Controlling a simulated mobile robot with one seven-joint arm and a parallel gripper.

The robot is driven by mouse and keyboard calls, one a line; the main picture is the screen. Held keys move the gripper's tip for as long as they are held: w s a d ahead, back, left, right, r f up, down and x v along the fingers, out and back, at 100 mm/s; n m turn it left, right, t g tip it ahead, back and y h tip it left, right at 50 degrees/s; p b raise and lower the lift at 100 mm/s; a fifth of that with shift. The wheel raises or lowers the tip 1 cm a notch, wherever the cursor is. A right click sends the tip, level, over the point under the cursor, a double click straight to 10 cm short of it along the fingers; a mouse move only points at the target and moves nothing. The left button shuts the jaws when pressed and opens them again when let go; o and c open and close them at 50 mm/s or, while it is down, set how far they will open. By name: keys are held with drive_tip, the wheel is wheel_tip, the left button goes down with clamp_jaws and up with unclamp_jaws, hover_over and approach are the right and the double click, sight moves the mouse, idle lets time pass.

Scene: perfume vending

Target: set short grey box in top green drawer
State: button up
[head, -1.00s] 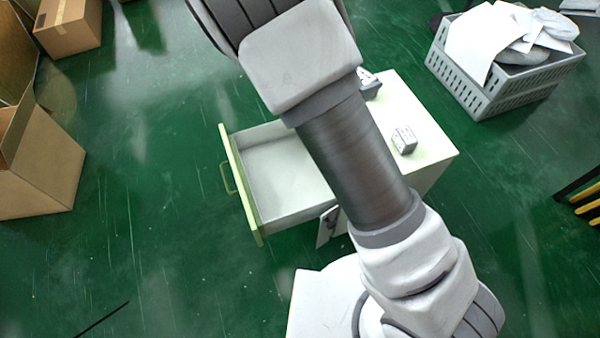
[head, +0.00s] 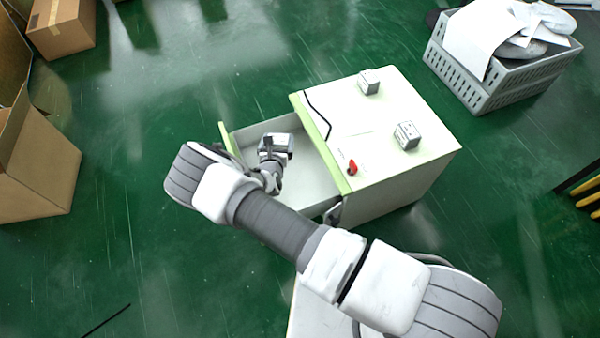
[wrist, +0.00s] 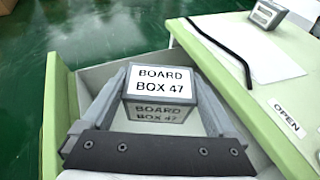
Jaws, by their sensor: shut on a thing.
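My gripper (wrist: 160,92) is shut on a short grey box (wrist: 160,112) with a white top label reading "BOARD BOX 47", one finger on each side. In the head view, my gripper (head: 272,150) and the box (head: 284,142) are over the pulled-out top drawer (head: 312,182) of the green-and-white cabinet (head: 385,182). The box appears within the drawer's outline. I cannot tell whether it touches the drawer floor. The drawer's green front also shows at the left of the wrist view (wrist: 52,120).
Two other small grey boxes (head: 369,82) (head: 407,135) stand on the cabinet top, with a black strip (head: 318,114) and a red item (head: 352,167). A grey crate of papers (head: 480,85) is at the back right. Cardboard boxes (head: 40,165) (head: 62,25) are at the left.

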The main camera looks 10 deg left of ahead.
drive_tip(key=shift+n+y, duration=0.4)
drive_tip(key=shift+y, duration=0.1)
drive_tip(key=shift+s+a+f+b, duration=0.25)
drive_tip(key=shift+f+b, duration=0.65)
drive_tip(key=shift+f, duration=1.5)
drive_tip(key=shift+s+a+f+b, duration=0.1)
drive_tip(key=shift+s+f+b, duration=0.2)
drive_tip(key=shift+f+b, duration=1.35)
drive_tip(key=shift+s+a+f+b, duration=0.2)
drive_tip(key=shift+s+f, duration=0.05)
drive_tip(key=shift+f, duration=2.85)
drive_tip(key=shift+f, duration=0.15)
drive_tip(key=shift+f+b, duration=0.4)
drive_tip(key=shift+f, duration=0.1)
drive_tip(key=o, duration=1.1)
drive_tip(key=shift+r, duration=0.1)
